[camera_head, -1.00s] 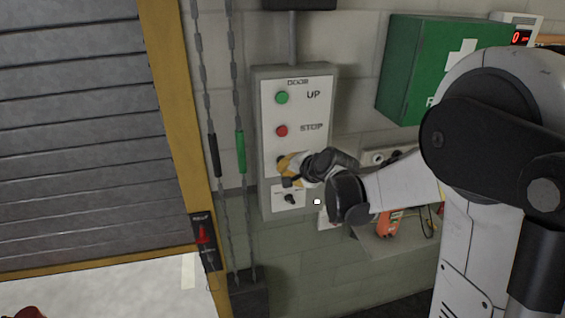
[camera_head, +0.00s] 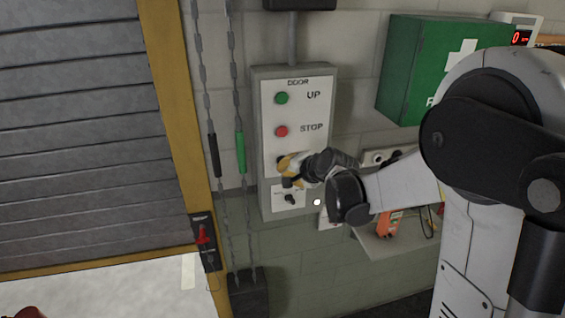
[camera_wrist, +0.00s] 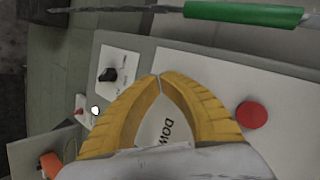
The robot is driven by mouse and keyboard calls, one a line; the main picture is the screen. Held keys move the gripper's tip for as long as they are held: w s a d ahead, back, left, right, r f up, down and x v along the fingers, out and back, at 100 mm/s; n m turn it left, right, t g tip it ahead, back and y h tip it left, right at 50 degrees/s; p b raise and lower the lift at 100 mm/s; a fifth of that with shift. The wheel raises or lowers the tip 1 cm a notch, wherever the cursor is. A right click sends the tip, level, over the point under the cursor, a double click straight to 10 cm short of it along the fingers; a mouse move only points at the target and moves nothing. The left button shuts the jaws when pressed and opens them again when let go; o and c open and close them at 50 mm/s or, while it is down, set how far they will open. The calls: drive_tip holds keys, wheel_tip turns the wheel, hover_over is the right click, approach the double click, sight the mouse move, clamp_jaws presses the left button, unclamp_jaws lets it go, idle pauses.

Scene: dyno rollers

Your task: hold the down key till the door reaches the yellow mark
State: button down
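The door control box (camera_head: 268,180) hangs on the wall with a green UP button (camera_head: 281,98) and a red STOP button (camera_head: 281,131). My gripper (camera_head: 284,166) is at the DOWN position below STOP; its yellow fingertips hide most of the key. In the wrist view, the yellow fingertips (camera_wrist: 160,77) meet with nothing between them, and the DOWN label (camera_wrist: 177,135) shows behind them. I cannot tell whether they touch the key. The slatted door (camera_head: 80,130) has its yellow bottom edge (camera_head: 100,262) above a bright opening. I cannot make out a separate yellow mark beside the yellow door post (camera_head: 172,110).
A black selector knob (camera_head: 291,198) is just below my gripper. Chains (camera_head: 238,205) hang between door and box. A red-handled device (camera_head: 203,236) is on the post's lower end. A green first-aid box (camera_head: 430,70) and an orange device (camera_head: 388,224) are right of the control box.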

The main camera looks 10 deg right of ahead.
drive_tip(key=shift+w, duration=0.1)
drive_tip(key=shift+w, duration=0.35)
drive_tip(key=shift+w+b, duration=0.35)
drive_tip(key=shift+w, duration=0.05)
idle(0.6)
drive_tip(key=shift+s, duration=0.2)
idle(1.2)
drive_tip(key=shift+s, duration=0.65)
drive_tip(key=s, duration=0.5)
drive_tip(key=shift+f+b, duration=0.1)
drive_tip(key=shift+b, duration=0.2)
